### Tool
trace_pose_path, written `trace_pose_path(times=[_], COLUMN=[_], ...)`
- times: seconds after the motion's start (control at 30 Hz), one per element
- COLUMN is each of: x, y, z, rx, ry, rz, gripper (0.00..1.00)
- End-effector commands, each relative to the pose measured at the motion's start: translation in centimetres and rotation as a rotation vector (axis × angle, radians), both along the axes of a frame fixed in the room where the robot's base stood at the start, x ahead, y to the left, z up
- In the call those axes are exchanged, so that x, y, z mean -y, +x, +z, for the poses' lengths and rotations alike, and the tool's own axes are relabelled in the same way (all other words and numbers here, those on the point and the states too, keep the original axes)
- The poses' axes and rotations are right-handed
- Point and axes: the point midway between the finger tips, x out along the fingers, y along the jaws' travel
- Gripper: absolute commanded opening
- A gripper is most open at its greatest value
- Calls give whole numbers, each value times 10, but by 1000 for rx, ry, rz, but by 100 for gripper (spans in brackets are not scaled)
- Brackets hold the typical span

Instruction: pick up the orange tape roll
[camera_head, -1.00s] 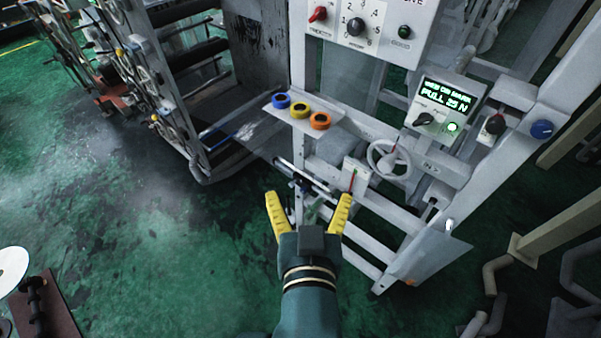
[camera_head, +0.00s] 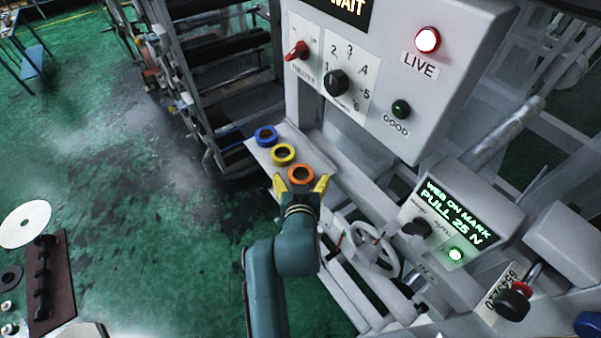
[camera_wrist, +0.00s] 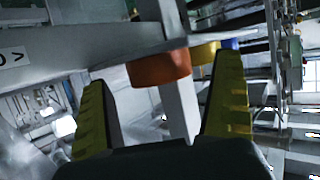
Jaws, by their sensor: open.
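The orange tape roll (camera_head: 301,174) sits on a narrow grey shelf (camera_head: 262,157), nearest me in a row with a yellow roll (camera_head: 283,154) and a blue roll (camera_head: 266,136). My gripper (camera_head: 301,184) is open, with yellow fingers at the near side of the orange roll. In the wrist view the orange roll (camera_wrist: 160,68) shows ahead, between the two open fingers (camera_wrist: 165,100) and beyond their tips. I cannot tell whether either finger touches it. The yellow roll (camera_wrist: 205,52) is partly hidden behind the right finger.
A control panel (camera_head: 400,75) with knobs and a lit red lamp overhangs to the right of the shelf. A handwheel (camera_head: 372,248) and a small display box (camera_head: 450,215) stand at the lower right. Green floor lies open to the left.

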Motion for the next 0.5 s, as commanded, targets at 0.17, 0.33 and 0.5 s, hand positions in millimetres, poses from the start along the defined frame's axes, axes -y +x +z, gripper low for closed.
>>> trace_pose_path(times=[0.17, 0.33, 0.5], x=[-1, -1, -1], y=[16, 16, 16], z=[-4, -5, -4], rx=[3, 3, 3], ry=[0, 0, 0], rz=[1, 1, 1], gripper=[97, 97, 64])
